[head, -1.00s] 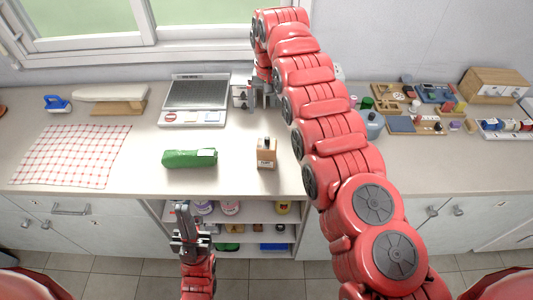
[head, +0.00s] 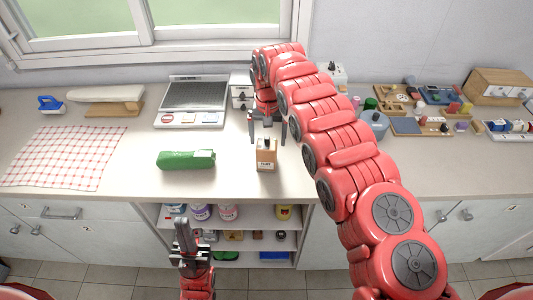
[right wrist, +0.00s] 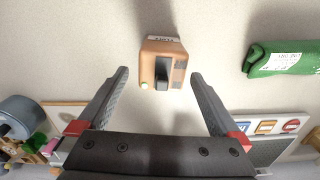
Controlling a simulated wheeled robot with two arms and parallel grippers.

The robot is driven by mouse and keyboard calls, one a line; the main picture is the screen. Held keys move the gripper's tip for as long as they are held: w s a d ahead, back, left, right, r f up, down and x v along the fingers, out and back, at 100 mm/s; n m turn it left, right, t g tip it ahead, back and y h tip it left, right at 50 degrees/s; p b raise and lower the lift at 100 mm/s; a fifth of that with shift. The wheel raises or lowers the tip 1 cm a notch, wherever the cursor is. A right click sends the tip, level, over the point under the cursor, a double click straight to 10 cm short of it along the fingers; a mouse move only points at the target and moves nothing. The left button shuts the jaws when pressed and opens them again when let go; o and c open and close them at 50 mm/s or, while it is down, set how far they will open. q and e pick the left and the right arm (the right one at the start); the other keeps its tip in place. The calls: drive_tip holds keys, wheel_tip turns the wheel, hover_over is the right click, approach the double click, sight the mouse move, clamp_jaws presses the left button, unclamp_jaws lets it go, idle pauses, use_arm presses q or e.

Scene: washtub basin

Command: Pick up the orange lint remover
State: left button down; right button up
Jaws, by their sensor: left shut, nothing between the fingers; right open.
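The orange lint remover (head: 266,157) stands upright on the counter, a small boxy thing with a dark part on top and a pale label. It also shows in the right wrist view (right wrist: 163,62), ahead of and between the fingers, touching neither. My right gripper (head: 267,138) is open and empty, just behind and above it; its spread fingers show in the right wrist view (right wrist: 160,80). My left gripper (head: 182,222) is shut and empty, low in front of the counter by the open shelves.
A green rolled bundle (head: 186,159) lies left of the lint remover. A checkered cloth (head: 65,157) lies at left. Trays of small items (head: 420,124) fill the right.

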sight(267, 144)
drive_tip(key=shift+f+p, duration=0.3)
drive_tip(key=shift+p, duration=0.1)
drive_tip(key=f, duration=0.2)
drive_tip(key=f+p, duration=0.1)
drive_tip(key=shift+s+a+f+p, duration=0.2)
drive_tip(key=shift+f+p, duration=0.1)
drive_tip(key=shift+f, duration=0.05)
drive_tip(key=shift+w+f, duration=0.1)
drive_tip(key=shift+f, duration=0.25)
drive_tip(key=c, duration=1.4)
drive_tip(key=shift+o, duration=0.2)
drive_tip(key=shift+r, duration=0.15)
